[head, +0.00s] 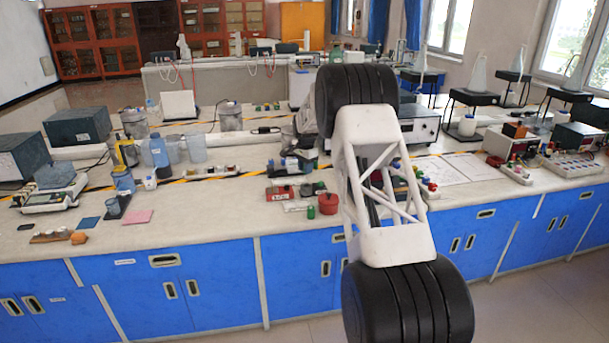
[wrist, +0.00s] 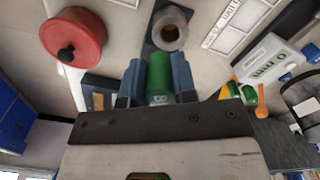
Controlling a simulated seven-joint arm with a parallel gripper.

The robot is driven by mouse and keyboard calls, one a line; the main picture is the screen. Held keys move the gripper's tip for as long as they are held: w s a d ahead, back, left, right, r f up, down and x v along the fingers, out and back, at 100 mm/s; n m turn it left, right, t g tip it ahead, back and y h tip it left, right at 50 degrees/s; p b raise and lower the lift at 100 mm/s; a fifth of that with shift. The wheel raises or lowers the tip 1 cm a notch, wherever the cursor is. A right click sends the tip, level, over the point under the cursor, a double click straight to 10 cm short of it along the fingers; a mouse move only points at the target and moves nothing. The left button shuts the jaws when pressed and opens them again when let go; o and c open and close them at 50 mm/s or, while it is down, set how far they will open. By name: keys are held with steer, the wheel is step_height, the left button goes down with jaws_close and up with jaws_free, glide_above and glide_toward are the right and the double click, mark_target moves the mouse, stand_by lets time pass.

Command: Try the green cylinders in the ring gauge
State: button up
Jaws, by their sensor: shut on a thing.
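In the wrist view, my gripper (wrist: 158,78) is shut on a green cylinder (wrist: 159,72), one blue-grey finger on each side of it. A grey ring with a dark centre, apparently the ring gauge (wrist: 168,32), sits on a dark plate just beyond the cylinder's far end. I cannot tell whether the cylinder touches it. In the head view, a small green cylinder (head: 311,212) shows on the bench near the front edge; I cannot tell if it is the held one. My fingers are hidden behind my arm there.
A round red pot with a dark knob (wrist: 75,38) lies left of the ring; it also shows in the head view (head: 328,204). A white device (wrist: 270,60) and small green and yellow items (wrist: 236,91) are at the right. The front left-centre of the bench (head: 215,215) is clear.

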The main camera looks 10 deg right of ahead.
steer(key=shift+w+d+r, duration=0.1)
steer(key=shift+w+d, duration=0.2)
steer(key=shift+w, duration=0.6)
steer(key=shift+f, duration=3.15)
steer(key=shift+f, duration=0.6)
steer(key=o, duration=1.3)
steer(key=shift+o, duration=0.2)
steer(key=shift+r, duration=0.15)
step_height(320, 180, up, 8)
stand_by(0.4)
steer(key=shift+s, duration=0.1)
